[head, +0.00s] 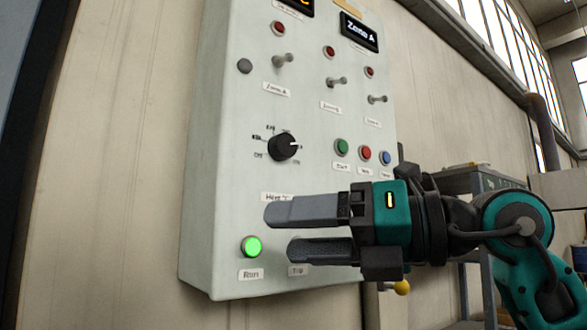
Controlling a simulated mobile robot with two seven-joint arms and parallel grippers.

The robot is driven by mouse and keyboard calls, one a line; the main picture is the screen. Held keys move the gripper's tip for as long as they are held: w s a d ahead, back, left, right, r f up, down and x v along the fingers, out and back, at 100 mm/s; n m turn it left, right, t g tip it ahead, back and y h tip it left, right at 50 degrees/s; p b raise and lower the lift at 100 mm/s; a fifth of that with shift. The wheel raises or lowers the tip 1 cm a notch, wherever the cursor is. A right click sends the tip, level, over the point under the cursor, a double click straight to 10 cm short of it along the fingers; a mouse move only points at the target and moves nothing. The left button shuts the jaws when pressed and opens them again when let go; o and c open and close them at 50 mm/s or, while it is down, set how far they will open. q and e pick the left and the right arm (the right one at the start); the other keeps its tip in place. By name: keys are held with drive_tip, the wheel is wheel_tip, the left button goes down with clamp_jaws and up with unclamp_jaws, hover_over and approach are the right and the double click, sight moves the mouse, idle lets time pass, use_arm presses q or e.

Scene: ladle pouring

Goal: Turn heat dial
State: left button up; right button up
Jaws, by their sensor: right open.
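The heat dial (283,147) is a black round knob with a white pointer mark, on the pale control panel (215,150). Its pointer faces right, and small labels ring it. A label starting "Heat" sits below it, partly covered by my upper finger. My right gripper (278,231) comes in from the right, below the dial. Its two grey fingers point left, apart from each other with nothing between them. It does not touch the dial. My left gripper is not in view.
Toggle switches (283,61) and red lamps stand above the dial. Green (342,147), red (366,153) and blue (386,158) buttons lie to its right. A lit green lamp (251,246) is near the fingertips. A grey cabinet (470,180) stands behind my right arm.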

sight(288, 145)
drive_tip(key=s+d+r+m+t+h, duration=0.3)
drive_tip(key=d+r+t+h, duration=0.3)
drive_tip(key=r+t, duration=0.45)
drive_tip(key=shift+g, duration=0.85)
drive_tip(key=x, duration=0.4)
drive_tip(key=r+p+x, duration=0.1)
drive_tip(key=x, duration=0.3)
drive_tip(key=p+x, duration=0.1)
drive_tip(key=x, duration=0.3)
drive_tip(key=shift+w+r, duration=0.2)
drive_tip(key=shift+r, duration=0.05)
drive_tip(key=c, duration=1)
